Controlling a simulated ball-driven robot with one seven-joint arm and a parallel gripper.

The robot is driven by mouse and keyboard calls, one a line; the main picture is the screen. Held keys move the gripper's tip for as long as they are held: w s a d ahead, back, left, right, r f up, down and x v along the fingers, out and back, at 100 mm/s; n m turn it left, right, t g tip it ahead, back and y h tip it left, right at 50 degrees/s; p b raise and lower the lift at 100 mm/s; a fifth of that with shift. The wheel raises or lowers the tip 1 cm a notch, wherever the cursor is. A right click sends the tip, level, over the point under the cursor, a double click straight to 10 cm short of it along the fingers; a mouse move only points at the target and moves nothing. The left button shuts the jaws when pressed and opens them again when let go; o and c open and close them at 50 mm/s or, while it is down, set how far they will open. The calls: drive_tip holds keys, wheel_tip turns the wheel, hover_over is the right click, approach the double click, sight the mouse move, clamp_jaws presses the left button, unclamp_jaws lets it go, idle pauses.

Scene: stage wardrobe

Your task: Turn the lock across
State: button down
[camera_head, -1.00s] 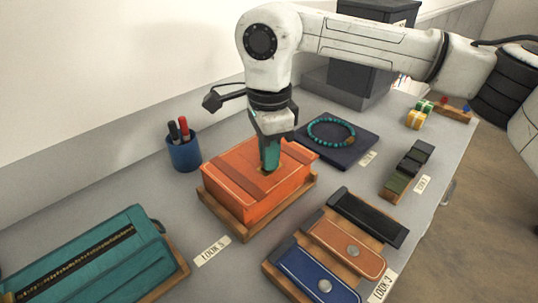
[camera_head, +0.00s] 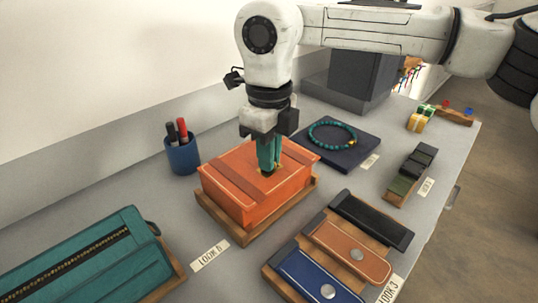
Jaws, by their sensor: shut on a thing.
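An orange box-shaped bag (camera_head: 240,200) with a brown strap sits on a wooden tray (camera_head: 230,228) in the middle of the table. Its brass lock (camera_head: 267,173) shows only in part at the top, under my fingertips. My gripper (camera_head: 268,168) points straight down from above, its teal fingers shut on the lock. The fingers hide most of the lock, so its angle cannot be told.
A blue pen cup (camera_head: 183,157) stands behind left. A teal zip pouch (camera_head: 90,262) lies front left. Several strap pieces (camera_head: 345,248) lie front right. A bead bracelet (camera_head: 332,133) rests on a dark pad (camera_head: 355,147) at the back right.

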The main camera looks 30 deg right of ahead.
drive_tip(key=shift+m, duration=1.1)
drive_tip(key=c, duration=1.2)
unclamp_jaws()
wheel_tip(320, 180, up, 11)
drive_tip(key=shift+f, duration=0.1)
